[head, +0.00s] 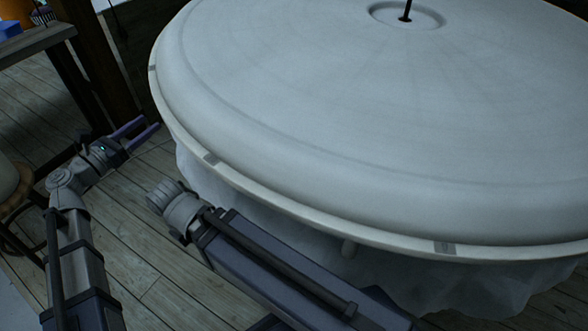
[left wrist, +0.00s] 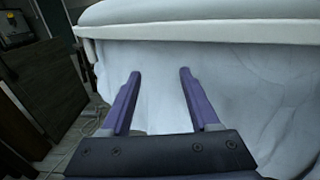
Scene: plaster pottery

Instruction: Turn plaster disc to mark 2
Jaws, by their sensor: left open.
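The plaster disc (head: 370,110) is a large, pale, shallow dome that fills the right of the head view, with a dark pin at its raised centre. My left gripper (head: 142,128) is open and empty, just left of the rim. In the left wrist view its purple fingers (left wrist: 157,75) point at the pale draped base (left wrist: 230,85) below the disc's rim (left wrist: 200,30). My right gripper does not show.
Pale cloth (head: 300,235) hangs under the rim. A wooden table (head: 40,40) stands at the upper left, and a round stool (head: 15,188) at the left edge. The plank floor (head: 130,215) between is open. A cable (left wrist: 75,145) lies on the floor.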

